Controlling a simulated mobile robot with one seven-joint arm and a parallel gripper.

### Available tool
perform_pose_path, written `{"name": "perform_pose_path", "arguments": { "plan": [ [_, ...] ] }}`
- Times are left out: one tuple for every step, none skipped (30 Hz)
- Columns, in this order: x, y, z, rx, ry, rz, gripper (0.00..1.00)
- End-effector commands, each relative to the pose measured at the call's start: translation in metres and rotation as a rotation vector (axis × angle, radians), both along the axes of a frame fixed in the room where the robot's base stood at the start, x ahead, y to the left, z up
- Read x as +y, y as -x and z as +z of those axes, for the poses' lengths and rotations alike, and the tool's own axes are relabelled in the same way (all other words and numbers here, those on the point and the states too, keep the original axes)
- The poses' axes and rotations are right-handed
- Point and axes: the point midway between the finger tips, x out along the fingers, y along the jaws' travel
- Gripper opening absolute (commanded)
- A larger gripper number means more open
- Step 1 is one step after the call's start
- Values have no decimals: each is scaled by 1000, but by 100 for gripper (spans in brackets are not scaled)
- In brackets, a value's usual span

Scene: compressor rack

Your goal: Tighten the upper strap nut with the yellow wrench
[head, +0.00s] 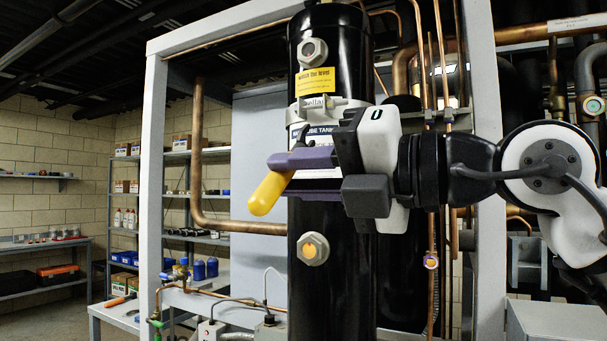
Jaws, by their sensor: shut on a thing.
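My gripper (322,176) is in front of the black tank (330,285), coming in from the right. It is shut on the yellow wrench (269,194), whose yellow handle sticks out to the lower left. The wrench's head is hidden by the gripper, so I cannot tell whether it touches a nut. A pale metal strap (318,106) goes around the upper tank just above my gripper, with clamp hardware at its front. The upper strap nut is not clearly distinguishable there.
A grey frame post (152,180) stands left of the tank. Copper pipes (431,120) run close on the right. Round fittings stick out of the tank above (312,53) and below (312,249) my gripper. Shelves (180,190) stand farther back at left.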

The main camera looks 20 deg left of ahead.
Motion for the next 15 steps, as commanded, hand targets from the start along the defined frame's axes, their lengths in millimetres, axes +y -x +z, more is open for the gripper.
{"name": "perform_pose_path", "arguments": {
  "plan": [
    [0, -2, 4, 1, -2, 0, 0],
    [0, -3, 5, 1, -2, 0, 0],
    [0, -6, 8, 1, -2, 0, 0],
    [0, -7, 9, 1, -3, 1, 0],
    [0, -9, 11, 1, -3, 1, 0],
    [-1, -11, 13, 1, -2, 2, 0],
    [0, -13, 14, 1, -2, 1, 0],
    [-1, -15, 16, 2, -2, 1, 0],
    [-1, -18, 18, 2, -2, 1, 0],
    [-1, -20, 19, 2, -2, 1, 0],
    [-1, -22, 21, 2, -2, 1, 0],
    [-1, -24, 23, 1, -2, 1, 0],
    [-1, -26, 24, 1, -2, 1, 0],
    [-1, -28, 26, 0, -2, 1, 0],
    [-1, -30, 28, 0, -2, 1, 0]
  ]
}}
